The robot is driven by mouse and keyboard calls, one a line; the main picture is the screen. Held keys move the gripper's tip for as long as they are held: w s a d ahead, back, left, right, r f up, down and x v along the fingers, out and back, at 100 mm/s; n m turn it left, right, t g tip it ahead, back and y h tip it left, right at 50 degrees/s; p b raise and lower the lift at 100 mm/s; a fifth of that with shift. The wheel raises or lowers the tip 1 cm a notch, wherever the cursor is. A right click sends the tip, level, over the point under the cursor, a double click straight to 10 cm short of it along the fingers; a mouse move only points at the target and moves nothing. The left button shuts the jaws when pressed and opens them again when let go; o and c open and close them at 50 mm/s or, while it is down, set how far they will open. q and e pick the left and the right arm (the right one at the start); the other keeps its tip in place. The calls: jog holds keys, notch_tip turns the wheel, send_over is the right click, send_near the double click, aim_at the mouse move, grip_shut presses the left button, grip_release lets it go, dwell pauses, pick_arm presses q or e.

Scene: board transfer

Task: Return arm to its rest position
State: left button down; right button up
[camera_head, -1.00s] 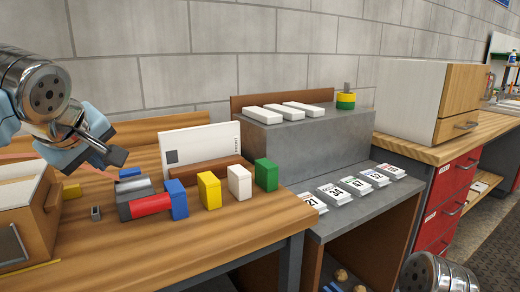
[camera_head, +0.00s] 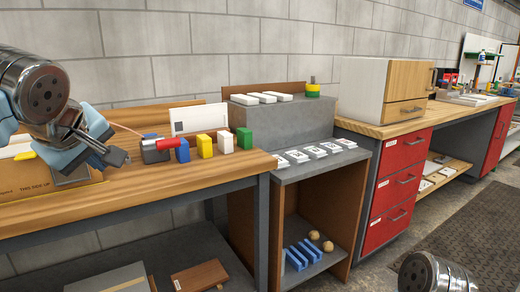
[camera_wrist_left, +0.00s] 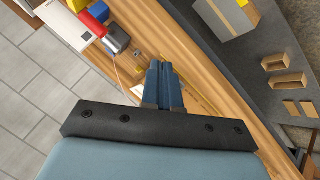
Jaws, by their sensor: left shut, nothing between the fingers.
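My left gripper (camera_head: 122,158) is at the left of the head view, above the wooden workbench (camera_head: 120,212). Its fingers are closed together with nothing between them. In the left wrist view the shut fingers (camera_wrist_left: 163,85) point over the bench's wooden top and touch no object that I can make out. My right arm shows only as a metal link (camera_head: 432,275) at the bottom right. The right gripper is out of view.
Near the left gripper stand a grey and red device (camera_head: 158,148) and blue, yellow, white and green blocks (camera_head: 204,146). A white board (camera_head: 199,118) stands behind them. A grey step with white bars (camera_head: 262,98), numbered cards (camera_head: 317,151) and red drawers (camera_head: 402,152) are further right.

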pick_arm(q)
jog(key=w+d+f+m+g+h, duration=0.1)
jog(key=w+d+f+m, duration=0.15)
jog(key=f, duration=0.65)
jog(key=w+d+f+m+g+h, duration=0.15)
jog(key=w+d+f, duration=0.25)
jog(key=f, duration=0.6)
jog(key=w+d+f+m+g+h, duration=0.1)
jog(key=w+d+f+m+h, duration=0.2)
jog(key=f, duration=0.6)
jog(key=s+d+f+m+g, duration=0.1)
jog(key=d+f, duration=0.2)
jog(key=f, duration=0.6)
jog(key=s+d+f+g, duration=0.1)
jog(key=s+d+f, duration=0.1)
jog(key=f, duration=0.7)
jog(key=s+d+f+m+g, duration=0.2)
jog(key=s+d+f+g, duration=0.1)
jog(key=s+f, duration=1.8)
jog(key=shift+s+f+h, duration=0.15)
jog(key=shift+f+h, duration=0.2)
jog(key=shift+f, duration=0.05)
